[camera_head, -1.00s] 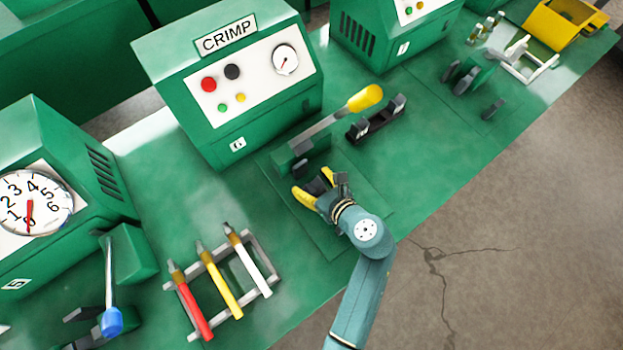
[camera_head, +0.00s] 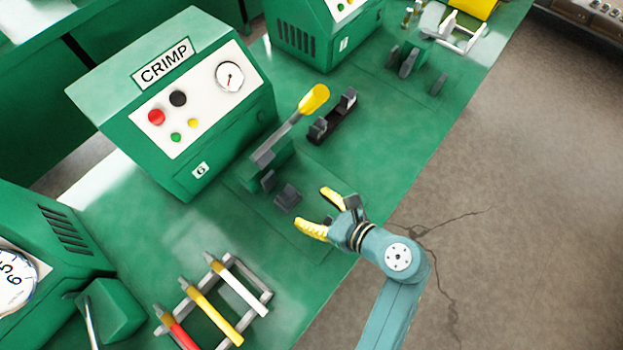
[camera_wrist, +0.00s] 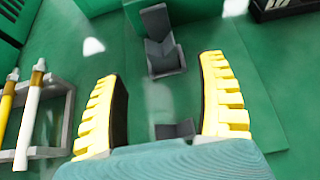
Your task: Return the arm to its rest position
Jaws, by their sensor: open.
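My gripper (camera_head: 322,210) has yellow fingers spread apart, with nothing between them. It hangs over the front edge of the green bench (camera_head: 400,160), in front of the crimp machine numbered 6 (camera_head: 130,85). In the wrist view, my gripper (camera_wrist: 163,108) is open, and dark grey blocks (camera_wrist: 160,45) of the crimper stand beyond and between the fingers. These grey blocks also show in the head view (camera_head: 287,196), apart from the fingers.
A lever with a yellow handle (camera_head: 314,98) rises beside a black cradle (camera_head: 332,118). A rack (camera_head: 262,292) at the lower left holds red, yellow and white tools. Another green machine (camera_head: 305,35) stands farther back. Open floor (camera_head: 510,200) lies to the right.

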